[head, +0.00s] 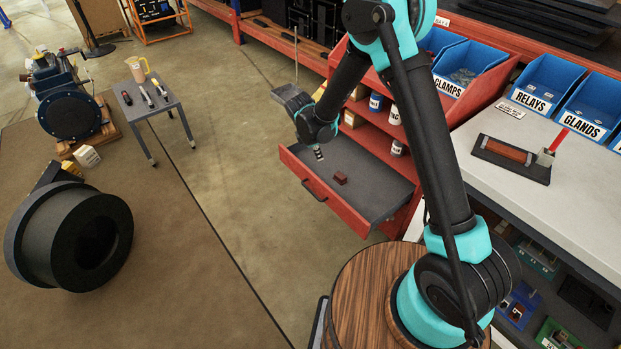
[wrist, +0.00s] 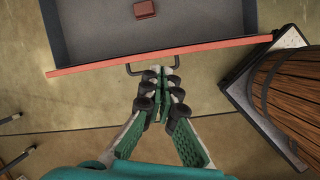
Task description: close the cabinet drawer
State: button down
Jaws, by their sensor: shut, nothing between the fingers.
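The cabinet drawer (head: 345,178) is pulled out from the red cabinet, with a grey inside, a red front and a dark bar handle (head: 313,190). A small brown block (head: 340,178) lies in it. My gripper (head: 319,154) appears over the drawer's far-left part in the head view. In the wrist view my gripper (wrist: 162,78) is shut and empty, with its fingertips in line with the drawer front (wrist: 160,55) and overlapping the right part of the handle (wrist: 133,70). I cannot tell whether they touch it.
Red shelves with small jars (head: 376,102) stand above the drawer. A white worktop (head: 465,140) with blue bins is at right. A grey side table (head: 150,105) and a large dark ring (head: 75,240) stand at left. The floor before the drawer is clear.

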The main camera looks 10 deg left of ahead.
jog(key=s+a+f+n, duration=0.2)
jog(key=a+f+n, duration=0.2)
jog(key=a+f, duration=0.45)
send_over(315, 183)
jog(key=s+a, duration=0.2)
jog(key=s, duration=0.1)
jog(key=shift+h, duration=0.3)
notch_tip(315, 183, down, 8)
jog(key=shift+w+a+f, duration=0.15)
jog(key=shift+f, duration=0.1)
jog(key=shift+w+d, duration=0.4)
jog(key=shift+w, duration=0.05)
jog(key=shift+w, duration=0.15)
